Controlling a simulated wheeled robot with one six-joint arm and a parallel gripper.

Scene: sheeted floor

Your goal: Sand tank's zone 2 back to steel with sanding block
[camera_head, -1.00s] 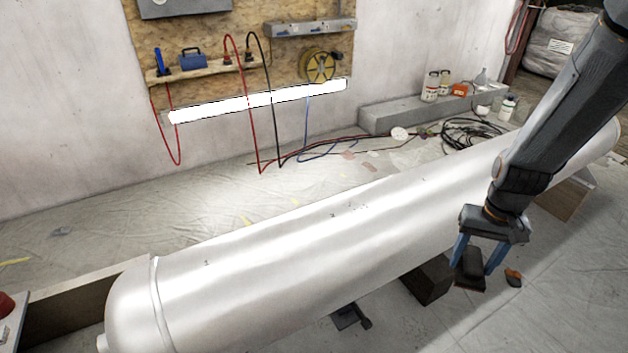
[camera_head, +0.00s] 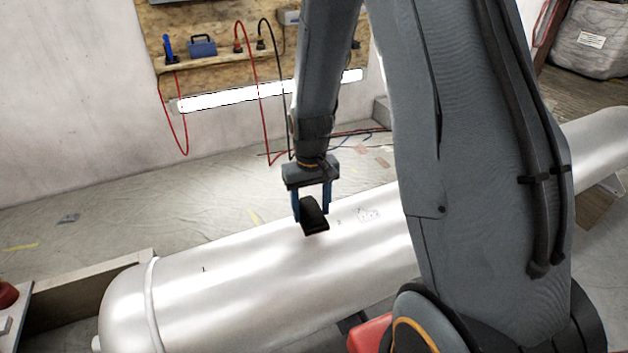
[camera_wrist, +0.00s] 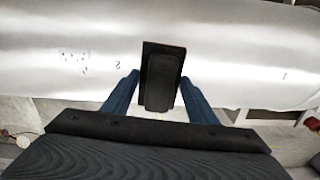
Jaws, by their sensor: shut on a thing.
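The tank (camera_head: 250,268) is a long silver cylinder lying across the head view. My gripper (camera_head: 313,208) is shut on the black sanding block (camera_head: 314,217), over the upper side of the tank; I cannot tell whether the block touches it. In the wrist view the block (camera_wrist: 160,78) sits between the blue fingers, in front of the tank (camera_wrist: 225,50). A small mark "2" shows left of the block there, with a cluster of dark specks beyond it. A mark "1" shows to the right. The tank surface under the block is hidden.
My own arm covers much of the tank's right part in the head view. A board (camera_head: 220,52) with hanging red and black cables stands at the back wall. A wooden beam (camera_head: 90,285) lies by the tank's left end. Sheeted floor behind the tank is mostly clear.

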